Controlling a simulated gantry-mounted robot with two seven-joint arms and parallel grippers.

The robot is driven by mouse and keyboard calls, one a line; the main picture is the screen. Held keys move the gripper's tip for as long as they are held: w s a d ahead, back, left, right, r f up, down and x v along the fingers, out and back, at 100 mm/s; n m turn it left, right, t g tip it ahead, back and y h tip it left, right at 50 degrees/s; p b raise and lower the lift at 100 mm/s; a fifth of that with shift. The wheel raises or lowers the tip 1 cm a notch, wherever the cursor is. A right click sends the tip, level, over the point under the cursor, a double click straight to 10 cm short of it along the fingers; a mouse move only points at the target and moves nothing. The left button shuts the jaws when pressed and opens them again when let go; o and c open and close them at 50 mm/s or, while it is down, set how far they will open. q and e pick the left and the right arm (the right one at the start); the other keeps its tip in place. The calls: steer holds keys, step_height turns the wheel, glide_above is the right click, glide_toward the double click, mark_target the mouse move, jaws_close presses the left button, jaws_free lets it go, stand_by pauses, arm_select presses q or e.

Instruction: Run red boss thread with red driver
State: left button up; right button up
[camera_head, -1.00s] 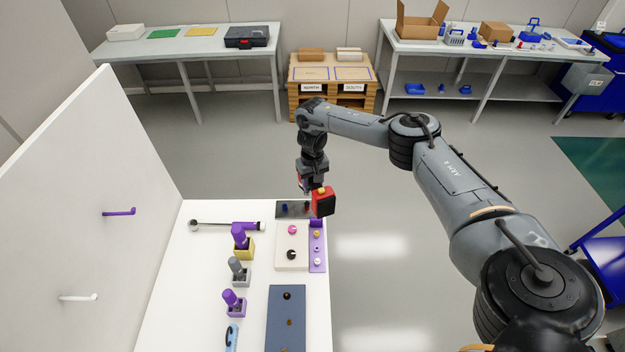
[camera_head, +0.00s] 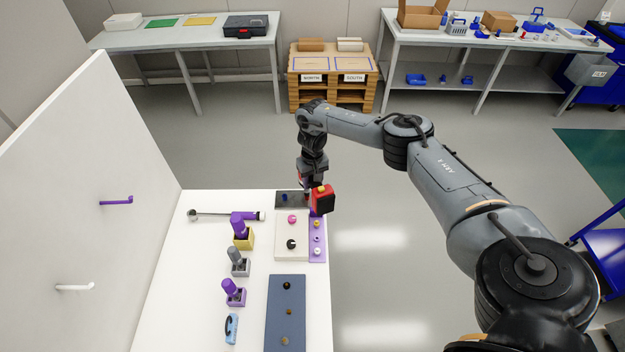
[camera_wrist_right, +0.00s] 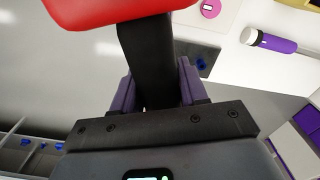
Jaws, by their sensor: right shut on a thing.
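The red driver (camera_head: 322,199) has a red block end and a black handle (camera_wrist_right: 147,65). My right gripper (camera_head: 307,182) is shut on that handle, with its purple fingers on either side in the right wrist view (camera_wrist_right: 155,88). The driver is by the right side of a dark plate (camera_head: 280,204) at the far end of the white bench. A blue boss (camera_head: 285,197) shows on the plate and also in the wrist view (camera_wrist_right: 201,63). The red boss is not clearly visible, and I cannot tell whether the driver touches it. My left gripper is not in view.
A pale block (camera_head: 291,256) and a purple strip (camera_head: 318,254) lie nearer me than the plate. An upright white panel (camera_head: 85,190) bounds the bench's left. Right of the bench is open floor.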

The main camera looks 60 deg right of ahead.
steer(key=shift+f, duration=0.2)
stand_by(0.8)
steer(key=shift+f, duration=0.5)
stand_by(0.6)
stand_by(0.5)
stand_by(0.5)
steer(key=shift+f+p, duration=0.1)
steer(key=shift+p, duration=0.2)
stand_by(0.3)
stand_by(0.7)
steer(key=shift+f+p, duration=0.1)
steer(key=shift+p, duration=0.2)
stand_by(0.5)
steer(key=shift+f, duration=0.1)
stand_by(0.5)
steer(key=shift+p, duration=0.3)
stand_by(0.5)
